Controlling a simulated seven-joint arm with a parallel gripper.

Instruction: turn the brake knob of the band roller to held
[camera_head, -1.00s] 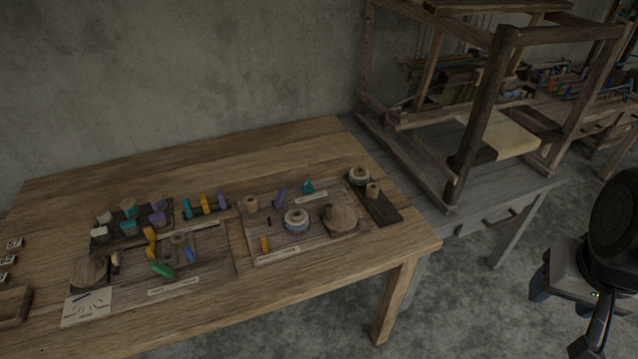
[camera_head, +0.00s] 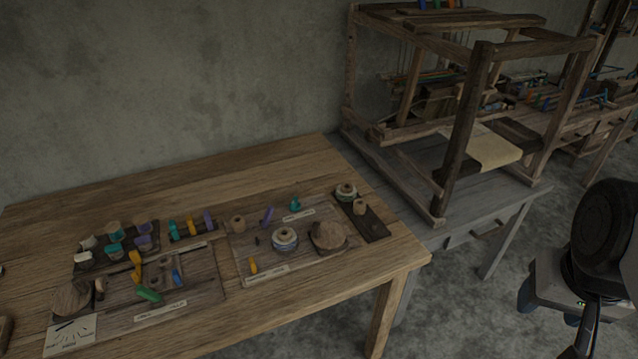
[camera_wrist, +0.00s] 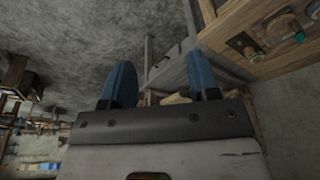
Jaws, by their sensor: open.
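In the head view, two wooden boards with small fittings lie on the table. The right board (camera_head: 240,270) carries a round wooden knob or disc (camera_head: 328,236) and a white-rimmed spool (camera_head: 285,239). The left board (camera_head: 205,297) has a round wooden disc (camera_head: 72,298) near its left end, above a white card with fanned lines (camera_head: 70,335). I cannot tell which part is the band roller's brake knob, and the labels are unreadable. My gripper (camera_head: 552,308) is at the right, well away from the table. Its blue fingers (camera_wrist: 157,65) are apart and empty in the wrist view.
A wooden loom frame (camera_head: 465,125) stands on a grey bench (camera_head: 490,215) behind the table's right end. The wooden table (camera_head: 200,175) has bare room at the back. Open floor (camera_head: 450,315) lies between the table and my gripper. A wall rises behind.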

